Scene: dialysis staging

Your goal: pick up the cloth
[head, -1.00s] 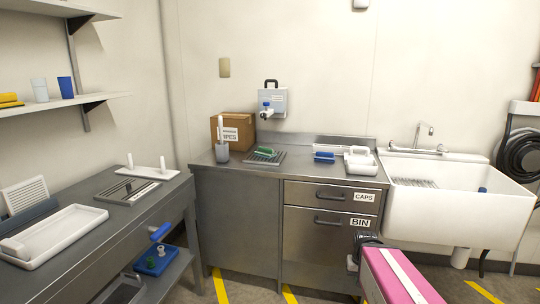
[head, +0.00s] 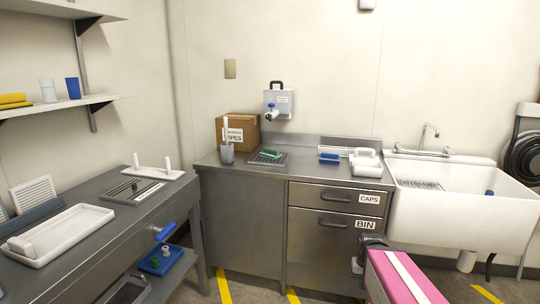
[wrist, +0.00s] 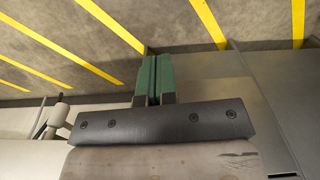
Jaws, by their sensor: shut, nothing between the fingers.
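I cannot tell for sure which thing is the cloth. A flat yellow stack (head: 14,100) on the wall shelf at the far left looks like folded cloth. A small green thing (head: 270,153) lies on the metal grate on the counter; its material is too small to tell. My gripper (wrist: 154,78) shows in the wrist view with its green-padded fingers together and nothing between them. The wrist view shows floor with yellow stripes beyond it, and no cloth.
A steel counter (head: 239,215) with drawers stands ahead, holding a cardboard box (head: 249,129), a blue brush-like thing (head: 329,158) and a white jug (head: 366,162). A white sink (head: 460,215) is at right. A grey bench (head: 95,238) with a white tray (head: 92,219) is at left.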

